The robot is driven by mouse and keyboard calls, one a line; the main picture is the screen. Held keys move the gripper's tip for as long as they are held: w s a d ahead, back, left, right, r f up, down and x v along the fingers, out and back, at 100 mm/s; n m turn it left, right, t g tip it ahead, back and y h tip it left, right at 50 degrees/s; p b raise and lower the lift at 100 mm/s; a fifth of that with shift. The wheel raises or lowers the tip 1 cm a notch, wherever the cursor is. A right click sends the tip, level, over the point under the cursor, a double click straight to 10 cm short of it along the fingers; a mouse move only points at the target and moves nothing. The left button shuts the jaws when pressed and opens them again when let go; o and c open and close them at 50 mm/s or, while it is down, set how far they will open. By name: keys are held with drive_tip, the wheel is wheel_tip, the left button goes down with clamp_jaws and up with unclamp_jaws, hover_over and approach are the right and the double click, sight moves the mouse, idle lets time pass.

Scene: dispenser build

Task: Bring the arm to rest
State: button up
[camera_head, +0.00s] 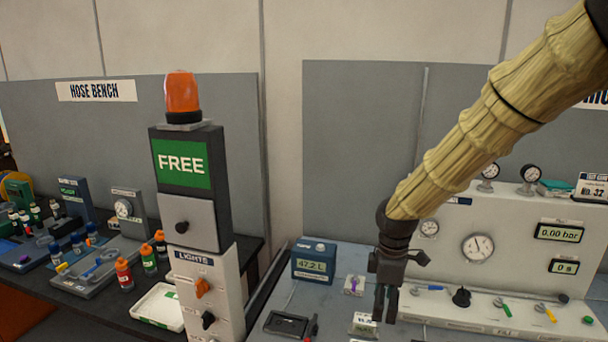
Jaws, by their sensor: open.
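My gripper (386,303) hangs at the end of my arm, right of the picture's middle, with its fingers pointing down. It is open and nothing shows between its fingers. It is in front of the white gauge panel (500,236) and over the grey bench top (345,285). My arm, in a tan ribbed sleeve, comes down from the upper right corner. The fingertips overlap a small labelled block (364,325) in the picture; I cannot tell the gap between them.
A pillar with an orange lamp (182,95) and a green "FREE" sign (182,163) stands left of the arm. A blue meter reading 47.2 L (313,262) is on the bench. A black tray (289,325) lies in front. At left, the hose bench holds several bottles and a white tray (160,306).

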drive_tip(key=s+a+f+m+y, duration=0.1)
drive_tip(key=s+f+m, duration=0.45)
drive_tip(key=f, duration=0.75)
drive_tip(key=s+f+m+y, duration=0.1)
drive_tip(key=s+f+m, duration=0.1)
drive_tip(key=s+f, duration=0.8)
drive_tip(key=s+d+f+m+h, duration=0.15)
drive_tip(key=s+f+m, duration=0.25)
drive_tip(key=s+f, duration=0.55)
drive_tip(key=s+d+f+m, duration=0.35)
drive_tip(key=s+f, duration=0.25)
drive_tip(key=s, duration=0.6)
wheel_tip(320, 180, down, 10)
drive_tip(key=b, duration=1)
drive_tip(key=shift+w, duration=0.25)
drive_tip(key=shift+a+f+h, duration=0.1)
drive_tip(key=shift+h, duration=0.15)
